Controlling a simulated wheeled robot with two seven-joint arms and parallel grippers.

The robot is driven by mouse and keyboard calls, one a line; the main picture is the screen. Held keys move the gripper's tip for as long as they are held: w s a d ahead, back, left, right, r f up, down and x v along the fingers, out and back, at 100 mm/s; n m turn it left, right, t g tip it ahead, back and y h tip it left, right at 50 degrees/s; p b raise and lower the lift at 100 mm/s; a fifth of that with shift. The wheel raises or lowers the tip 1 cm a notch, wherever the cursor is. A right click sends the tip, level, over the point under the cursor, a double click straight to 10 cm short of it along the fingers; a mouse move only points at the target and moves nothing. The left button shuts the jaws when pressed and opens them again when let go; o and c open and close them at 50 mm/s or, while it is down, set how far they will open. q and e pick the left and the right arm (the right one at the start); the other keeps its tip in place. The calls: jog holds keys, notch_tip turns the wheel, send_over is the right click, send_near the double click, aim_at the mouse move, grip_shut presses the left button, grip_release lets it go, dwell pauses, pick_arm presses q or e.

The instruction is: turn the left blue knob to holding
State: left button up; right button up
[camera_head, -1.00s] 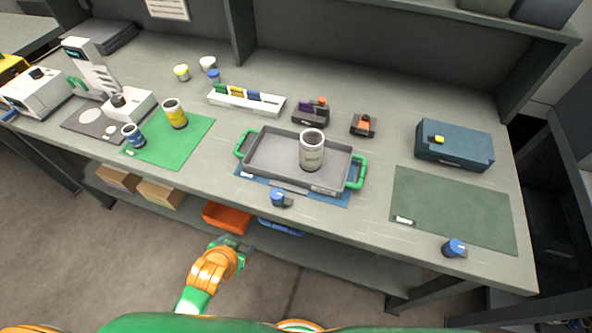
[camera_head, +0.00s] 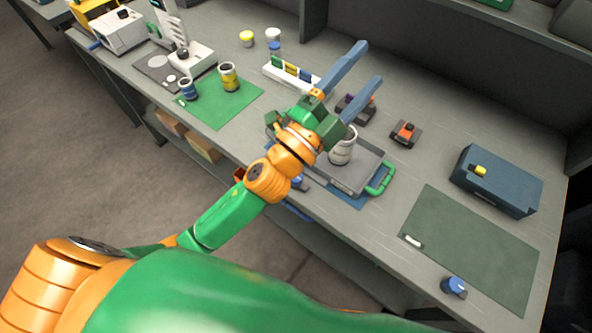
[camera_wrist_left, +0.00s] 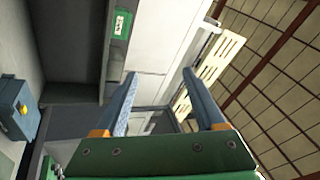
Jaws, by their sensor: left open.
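The left blue knob (camera_head: 299,183) sits at the table's front edge below the grey tray (camera_head: 348,180), mostly hidden behind my left arm. Its setting cannot be read. My left gripper (camera_head: 369,64) is raised above the table, beyond the knob and apart from it. Its two blue-grey fingers are spread with nothing between them. In the left wrist view the open fingers (camera_wrist_left: 164,90) point at the wall and ceiling. My right gripper is not in view.
A second blue knob (camera_head: 453,286) sits at the front right by a dark green mat (camera_head: 470,245). A grey can (camera_head: 343,148) stands in the tray. A blue box (camera_head: 497,180) is at the right. White rack (camera_head: 288,76) and green mat (camera_head: 222,104) lie left.

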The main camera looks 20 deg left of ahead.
pick_arm(q)
jog(key=s+d+m+g+h, duration=0.5)
jog(key=m+g, duration=0.3)
jog(key=m, duration=0.3)
jog(key=s+d+m+g+h, duration=0.45)
jog(key=d+m+g, duration=0.35)
jog(key=m, duration=0.3)
jog(key=m+g+y, duration=0.4)
jog(key=m+y, duration=0.6)
jog(key=y, duration=1)
send_over(299, 182)
jog(key=w, duration=0.1)
jog(key=f, duration=1.9)
jog(key=shift+w+a, duration=0.2)
jog(key=shift+a, duration=0.15)
notch_tip(299, 182, down, 6)
jog(key=shift+s+a+f+p, duration=0.1)
jog(key=shift+a+f+p, duration=0.1)
jog(key=shift+p, duration=0.9)
jog(key=shift+f, duration=0.3)
grip_shut()
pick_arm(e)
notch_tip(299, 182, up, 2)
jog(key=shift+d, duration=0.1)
